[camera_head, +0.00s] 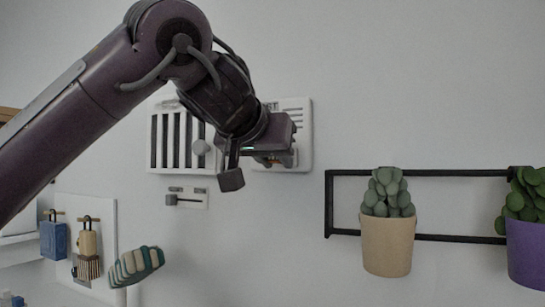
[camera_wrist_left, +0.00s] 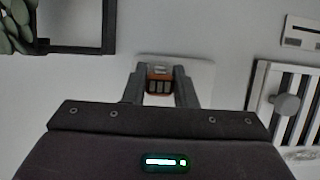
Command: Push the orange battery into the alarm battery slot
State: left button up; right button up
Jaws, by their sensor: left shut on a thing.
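My left gripper (camera_wrist_left: 158,86) is shut on the orange battery (camera_wrist_left: 159,77), which shows between its two fingers in the left wrist view. The alarm panel also shows behind the fingers in the left wrist view (camera_wrist_left: 203,77). The gripper and the battery hide the slot. I cannot tell how far the battery sits in it. My right gripper is in neither view.
A white slatted panel (camera_head: 158,162) with a round knob (camera_head: 200,147) is left of the alarm. A small slider plate (camera_head: 187,198) is below it. A black rack (camera_head: 329,205) with potted plants (camera_head: 387,245) is to the right. The wall between is clear.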

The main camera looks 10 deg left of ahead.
pick_arm(q)
jog(key=shift+w+d, duration=0.15)
jog(key=shift+w, duration=0.4)
jog(key=o, duration=1)
jog(key=shift+o, duration=0.2)
jog(key=shift+s, duration=0.1)
jog(key=shift+s, duration=0.2)
jog(key=b+v, duration=0.2)
jog(key=v, duration=0.5)
jog(key=shift+s+r, duration=0.1)
jog(key=shift+s, duration=0.05)
